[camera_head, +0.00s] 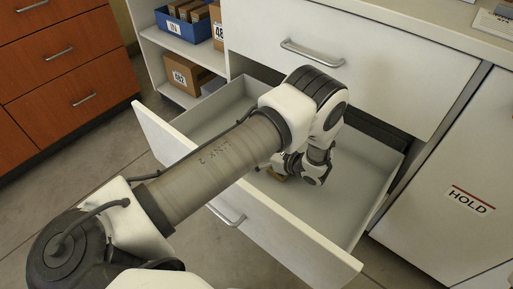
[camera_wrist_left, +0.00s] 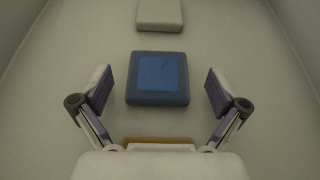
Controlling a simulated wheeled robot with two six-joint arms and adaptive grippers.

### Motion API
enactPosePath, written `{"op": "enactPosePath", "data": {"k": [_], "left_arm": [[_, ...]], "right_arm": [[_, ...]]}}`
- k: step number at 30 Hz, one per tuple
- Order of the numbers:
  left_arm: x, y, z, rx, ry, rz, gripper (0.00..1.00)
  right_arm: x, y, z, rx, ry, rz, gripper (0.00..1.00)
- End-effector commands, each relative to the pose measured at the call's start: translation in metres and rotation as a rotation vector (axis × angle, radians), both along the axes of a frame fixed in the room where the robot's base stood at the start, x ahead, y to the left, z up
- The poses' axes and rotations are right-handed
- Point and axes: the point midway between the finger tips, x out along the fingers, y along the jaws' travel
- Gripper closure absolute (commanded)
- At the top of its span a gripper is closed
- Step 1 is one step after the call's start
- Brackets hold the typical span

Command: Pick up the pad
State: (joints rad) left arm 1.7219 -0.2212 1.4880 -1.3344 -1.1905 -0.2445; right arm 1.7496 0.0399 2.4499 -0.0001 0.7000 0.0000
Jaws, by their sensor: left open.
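A blue square pad (camera_wrist_left: 158,78) with a lighter blue top lies flat on the pale drawer floor in the left wrist view. My left gripper (camera_wrist_left: 158,74) is open, with one finger on each side of the pad and clear gaps to both. In the head view my left arm reaches into the open drawer (camera_head: 375,190). The arm and wrist hide the pad there, and the fingertips cannot be made out. My right gripper is not in view.
A pale block (camera_wrist_left: 160,14) lies beyond the pad in the drawer. A tan thing (camera_wrist_left: 160,140) shows partly at the gripper's base. The drawer walls surround the arm. A cabinet front with a handle (camera_head: 312,53) rises behind.

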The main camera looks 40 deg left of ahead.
Motion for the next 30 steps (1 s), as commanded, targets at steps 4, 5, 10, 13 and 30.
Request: {"op": "enactPosePath", "data": {"k": [4,5,10,13,30], "left_arm": [[-0.003,0.001,-0.004,-0.002,0.009,0.002,0.02],[-0.003,0.001,-0.005,-0.002,0.01,0.002,0.02],[-0.004,0.001,-0.006,-0.003,0.011,0.001,0.52],[-0.004,0.001,-0.006,-0.004,0.012,0.001,0.52],[-0.003,0.0,0.025,-0.003,0.009,0.0,0.52]], "right_arm": [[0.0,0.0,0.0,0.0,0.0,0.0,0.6],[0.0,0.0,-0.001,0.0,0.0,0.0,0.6],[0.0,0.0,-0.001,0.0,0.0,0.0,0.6],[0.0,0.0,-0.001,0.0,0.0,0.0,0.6],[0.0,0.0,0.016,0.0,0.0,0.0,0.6]]}}
